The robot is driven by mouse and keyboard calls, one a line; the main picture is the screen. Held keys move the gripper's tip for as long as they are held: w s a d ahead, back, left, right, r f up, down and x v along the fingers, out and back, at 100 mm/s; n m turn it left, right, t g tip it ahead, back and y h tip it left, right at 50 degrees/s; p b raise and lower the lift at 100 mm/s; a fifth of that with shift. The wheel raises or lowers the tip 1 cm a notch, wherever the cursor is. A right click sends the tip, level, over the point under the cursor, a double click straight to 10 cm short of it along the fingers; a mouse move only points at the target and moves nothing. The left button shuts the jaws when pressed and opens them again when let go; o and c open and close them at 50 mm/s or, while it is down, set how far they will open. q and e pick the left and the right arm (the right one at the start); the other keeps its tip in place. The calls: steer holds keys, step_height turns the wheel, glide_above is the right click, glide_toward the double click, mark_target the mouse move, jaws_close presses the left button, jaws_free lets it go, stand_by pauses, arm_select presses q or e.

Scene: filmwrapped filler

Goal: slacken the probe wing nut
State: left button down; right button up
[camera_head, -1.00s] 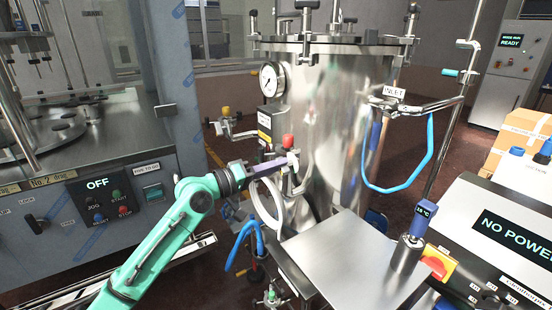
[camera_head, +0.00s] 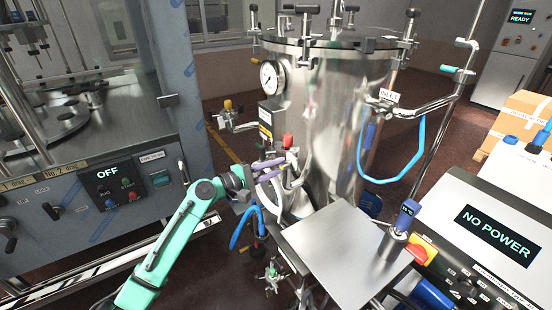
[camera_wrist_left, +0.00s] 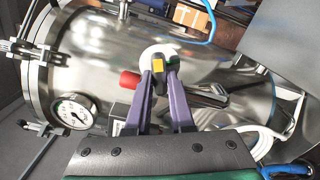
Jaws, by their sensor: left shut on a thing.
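My left gripper (camera_head: 284,165) reaches in from the left to the front of the steel vessel (camera_head: 327,120), just below a red cap (camera_head: 287,141). In the left wrist view its purple fingers (camera_wrist_left: 160,66) close together on a small yellow-and-black part (camera_wrist_left: 158,64), which I take to be the probe wing nut. A round white disc lies behind that part. The red cap (camera_wrist_left: 129,79) is left of the fingers there, clear of them. The fingers hide much of the held part. My right gripper is out of view.
A steel plate (camera_head: 345,250) is right of the arm. A blue-headed device (camera_head: 407,212) stands in a metal holder at its right edge. A pale hose and blue hoses hang near the gripper. A pressure gauge (camera_head: 269,77) sits above. A grey machine (camera_head: 60,215) borders the left.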

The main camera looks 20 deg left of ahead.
arm_select(q)
steer(key=n+p, duration=0.5)
steer(key=n, duration=0.1)
steer(key=shift+r, duration=0.1)
steer(key=shift+s+d+f+n+p, duration=0.15)
steer(key=shift+n+p, duration=0.2)
steer(key=shift+n, duration=0.6)
steer(key=shift+w+a+f+n+p, duration=0.1)
steer(key=shift+n+p, duration=0.25)
steer(key=shift+n, duration=0.6)
steer(key=shift+d, duration=0.1)
steer(key=c, duration=0.8)
jaws_free()
steer(key=b+v, duration=0.5)
steer(key=v, duration=0.9)
steer(key=shift+s, duration=0.3)
